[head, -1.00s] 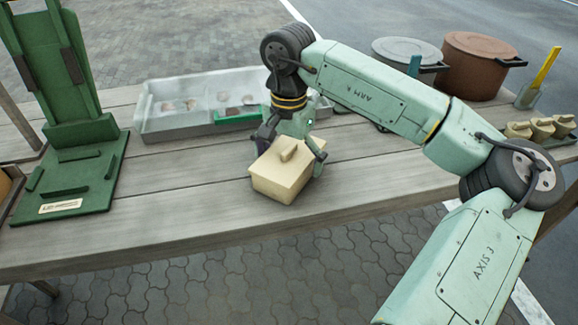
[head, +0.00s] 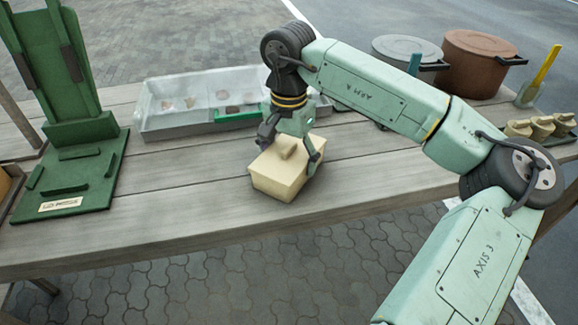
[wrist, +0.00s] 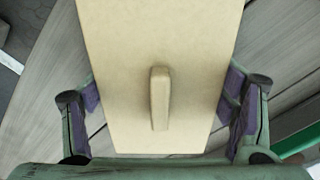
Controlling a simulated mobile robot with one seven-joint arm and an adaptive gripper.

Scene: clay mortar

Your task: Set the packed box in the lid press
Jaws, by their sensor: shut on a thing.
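The packed box (head: 280,176) is cream, with a flat lid and a small raised handle (wrist: 160,98). It is upright at the middle of the table, and I see no clear gap beneath it. My gripper (head: 288,152) is over the box from above, shut on its two opposite sides. In the wrist view the purple pads of my gripper (wrist: 163,105) meet the box's sides (wrist: 155,35). The green lid press (head: 80,135) stands at the left end of the table, with low stops on its base and a tall upright back. Nothing sits on its base.
A grey tray (head: 170,128) with small pieces and a green strip lies behind the box. The wooden table (head: 180,190) is clear between box and press.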

